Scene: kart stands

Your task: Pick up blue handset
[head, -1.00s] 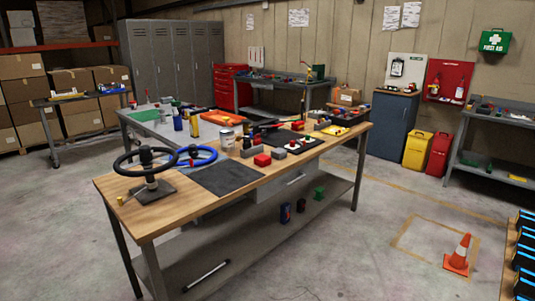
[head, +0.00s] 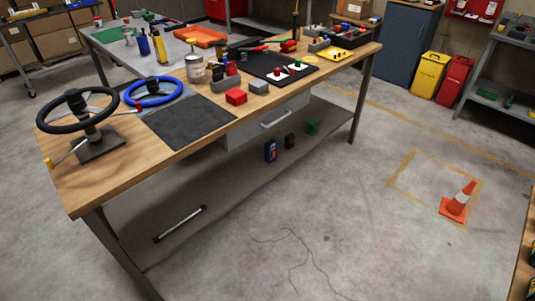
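A small blue upright item (head: 270,151), which looks like the blue handset, stands on the lower shelf (head: 225,190) of the wooden workbench in the head view. It has a light and reddish mark on its front. A dark item (head: 290,142) stands just to its right, and a green item (head: 312,127) is further right. Nothing covers the blue item from the front. Neither of my grippers shows in this view.
The workbench top (head: 105,177) overhangs the shelf and carries a black steering wheel (head: 77,111), a blue ring wheel (head: 153,91) and a dark mat (head: 190,121). A silver bar (head: 180,224) lies on the shelf. An orange cone (head: 458,199) stands on open floor at right.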

